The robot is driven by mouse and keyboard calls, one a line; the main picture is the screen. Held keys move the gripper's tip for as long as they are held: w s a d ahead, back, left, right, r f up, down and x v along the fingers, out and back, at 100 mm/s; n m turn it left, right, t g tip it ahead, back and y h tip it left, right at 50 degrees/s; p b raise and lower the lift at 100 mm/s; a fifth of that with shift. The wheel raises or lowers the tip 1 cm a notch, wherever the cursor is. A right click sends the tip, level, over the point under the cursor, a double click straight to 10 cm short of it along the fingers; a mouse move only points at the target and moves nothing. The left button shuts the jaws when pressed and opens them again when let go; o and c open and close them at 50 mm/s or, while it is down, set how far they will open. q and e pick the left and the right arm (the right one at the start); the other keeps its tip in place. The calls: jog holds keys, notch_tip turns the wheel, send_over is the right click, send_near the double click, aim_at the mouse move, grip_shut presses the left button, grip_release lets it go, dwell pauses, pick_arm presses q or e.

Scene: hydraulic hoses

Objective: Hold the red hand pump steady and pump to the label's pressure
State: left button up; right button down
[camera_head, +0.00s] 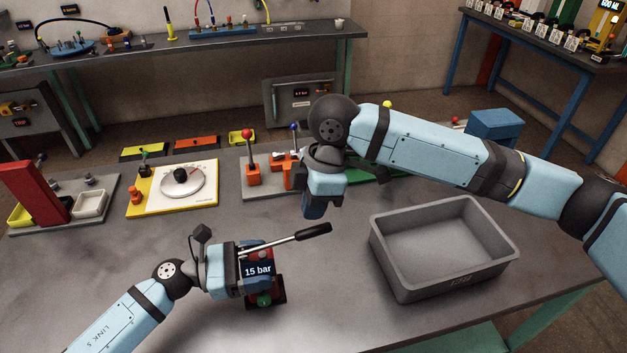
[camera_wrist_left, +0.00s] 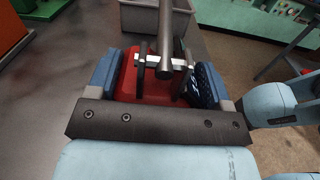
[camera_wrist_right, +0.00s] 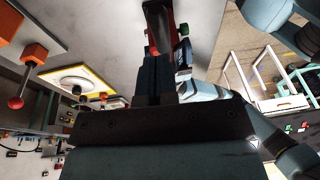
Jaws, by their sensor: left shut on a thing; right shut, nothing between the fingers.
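The red hand pump (camera_head: 262,287) stands on the table at the front centre, with a "15 bar" label (camera_head: 258,270) facing the head camera. Its lever, with a silver rod and black grip (camera_head: 315,230), slopes up to the right. My left gripper (camera_head: 246,268) is shut on the pump body. In the left wrist view the red body (camera_wrist_left: 140,88) sits between the blue fingers, with the lever rod above. My right gripper (camera_head: 314,207) is shut and empty, pointing down just behind the black grip and apart from it. The right wrist view shows its closed fingers (camera_wrist_right: 158,75).
A grey bin (camera_head: 402,277) stands to the right on the table. Behind are a yellow-edged panel with a round dial (camera_head: 182,184), a board with a red-knobbed lever (camera_head: 248,150), and a red upright block (camera_head: 38,190) at left. The table's front left is clear.

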jog(key=shift+s+d+f, duration=0.1)
jog(key=shift+d+f, duration=0.1)
jog(key=shift+f, duration=0.6)
jog(key=f+y, duration=0.1)
jog(key=d+f+y, duration=0.1)
jog(key=f, duration=0.1)
jog(key=f+y, duration=0.1)
jog(key=shift+d+f+g+y, duration=0.3)
jog(key=shift+f+g, duration=0.1)
jog(key=shift+d+f+y, duration=0.1)
jog(key=shift+f+y, duration=0.4)
jog(key=shift+f, duration=0.1)
notch_tip(320, 180, up, 13)
send_over(324, 229)
jog(key=w+d, duration=0.4)
jog(key=d, duration=0.2)
jog(key=shift+s+a+f, duration=0.1)
jog(key=shift+f, duration=0.05)
dwell(0.7)
